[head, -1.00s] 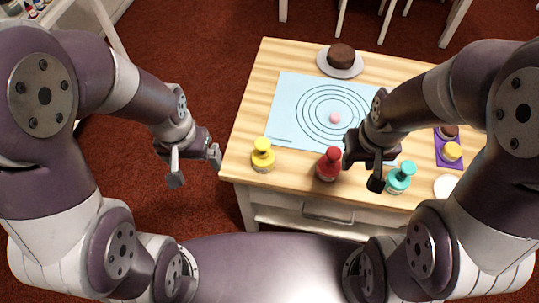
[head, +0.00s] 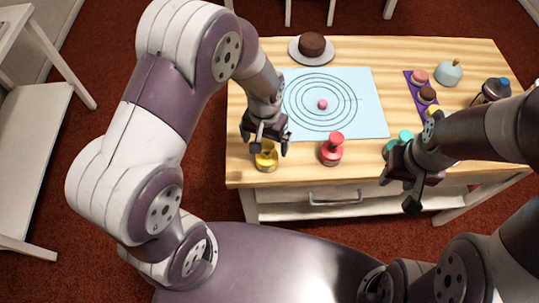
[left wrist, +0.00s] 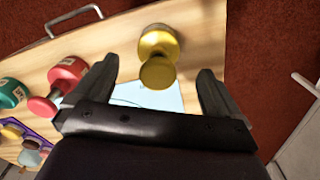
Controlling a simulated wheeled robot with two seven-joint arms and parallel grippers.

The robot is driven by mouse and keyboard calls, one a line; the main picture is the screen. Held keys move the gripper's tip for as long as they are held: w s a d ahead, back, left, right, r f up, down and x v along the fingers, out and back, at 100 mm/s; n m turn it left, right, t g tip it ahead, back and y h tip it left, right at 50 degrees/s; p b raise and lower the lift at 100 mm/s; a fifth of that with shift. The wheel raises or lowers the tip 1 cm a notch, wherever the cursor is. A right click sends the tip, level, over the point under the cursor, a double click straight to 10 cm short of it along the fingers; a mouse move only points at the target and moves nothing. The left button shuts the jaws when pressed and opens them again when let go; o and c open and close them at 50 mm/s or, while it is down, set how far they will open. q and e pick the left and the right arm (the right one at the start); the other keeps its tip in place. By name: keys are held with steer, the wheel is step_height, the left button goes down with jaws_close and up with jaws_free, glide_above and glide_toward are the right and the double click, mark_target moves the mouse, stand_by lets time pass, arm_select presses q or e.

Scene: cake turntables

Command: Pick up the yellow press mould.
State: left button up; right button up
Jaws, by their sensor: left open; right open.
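The yellow press mould (head: 266,158) stands upright near the front left corner of the table. In the head view my left gripper (head: 267,148) is right above it, and its fingers hide part of the knob. In the left wrist view the yellow mould (left wrist: 158,58) shows between the two open fingers, with its knob towards the camera. It appears beyond the fingertips, and no finger is seen touching it. My left gripper (left wrist: 160,90) is open and empty. My right gripper (head: 413,192) is open near the table's front edge, beside the teal mould (head: 404,140), which it partly hides.
A red press mould (head: 331,150) stands right of the yellow one; it also shows in the left wrist view (left wrist: 66,75). A blue mat (head: 368,105) with rings and a pink ball lies behind. A chocolate cake (head: 312,43) sits on a plate at the back.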

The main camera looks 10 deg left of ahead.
mark_target(267, 154)
arm_select(q)
step_height(267, 154, down, 5)
steer(key=shift+d+f+p, duration=0.1)
steer(key=shift+p, duration=0.25)
steer(key=shift+w+f, duration=0.15)
steer(key=shift+f, duration=0.25)
steer(key=c, duration=1.3)
steer(key=shift+o, duration=0.2)
steer(key=shift+r, duration=0.1)
